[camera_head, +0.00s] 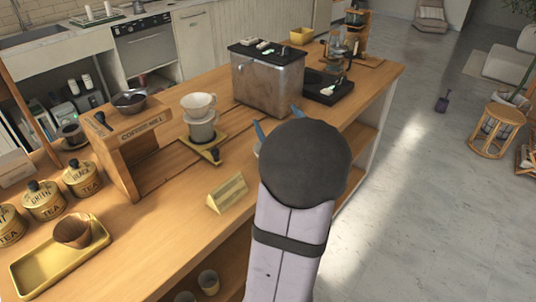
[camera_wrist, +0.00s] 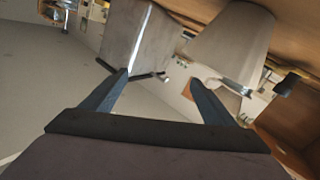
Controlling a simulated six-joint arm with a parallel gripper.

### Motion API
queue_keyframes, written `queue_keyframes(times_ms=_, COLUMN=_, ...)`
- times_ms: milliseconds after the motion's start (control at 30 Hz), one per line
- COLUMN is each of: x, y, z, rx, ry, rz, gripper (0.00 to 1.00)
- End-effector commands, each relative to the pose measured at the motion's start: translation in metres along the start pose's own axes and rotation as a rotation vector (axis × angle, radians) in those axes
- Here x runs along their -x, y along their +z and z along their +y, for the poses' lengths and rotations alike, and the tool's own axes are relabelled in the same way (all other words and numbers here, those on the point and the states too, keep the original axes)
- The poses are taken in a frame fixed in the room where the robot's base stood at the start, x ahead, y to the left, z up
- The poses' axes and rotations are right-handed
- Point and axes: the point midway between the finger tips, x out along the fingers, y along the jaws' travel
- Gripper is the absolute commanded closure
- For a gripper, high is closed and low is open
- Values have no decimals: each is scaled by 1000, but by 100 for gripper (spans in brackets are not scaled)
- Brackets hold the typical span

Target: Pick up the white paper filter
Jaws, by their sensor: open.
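My gripper (camera_head: 278,120) is open and empty above the counter, in front of the metal box; its blue fingers also show in the wrist view (camera_wrist: 160,82). I cannot pick out the white paper filter with certainty. A small pale shape (camera_head: 256,150) shows beside my left finger, mostly hidden by my arm. In the wrist view, a large pale tapered thing (camera_wrist: 232,45) lies beyond the fingers, with a small whitish shape (camera_wrist: 206,83) by the right finger.
The metal box (camera_head: 268,82) stands just beyond my gripper. A yellow wedge (camera_head: 227,192) lies on the counter (camera_head: 170,235) near my arm. A wooden mill stand (camera_head: 125,165), tea tins (camera_head: 45,200) and a yellow tray (camera_head: 35,275) are at left.

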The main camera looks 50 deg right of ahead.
Motion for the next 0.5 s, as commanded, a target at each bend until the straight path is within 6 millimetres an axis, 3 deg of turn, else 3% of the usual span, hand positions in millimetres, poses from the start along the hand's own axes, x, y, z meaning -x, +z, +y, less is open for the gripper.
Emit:
queue_keyframes(times_ms=33, x=9, y=8, z=-19, rx=-44, ry=-34, rz=3, gripper=20)
queue_keyframes(times_ms=167, x=34, y=29, z=-47, rx=-144, ry=-114, rz=18, gripper=20)
queue_keyframes(times_ms=500, x=67, y=63, z=-49, rx=-244, ry=-216, rz=27, gripper=20)
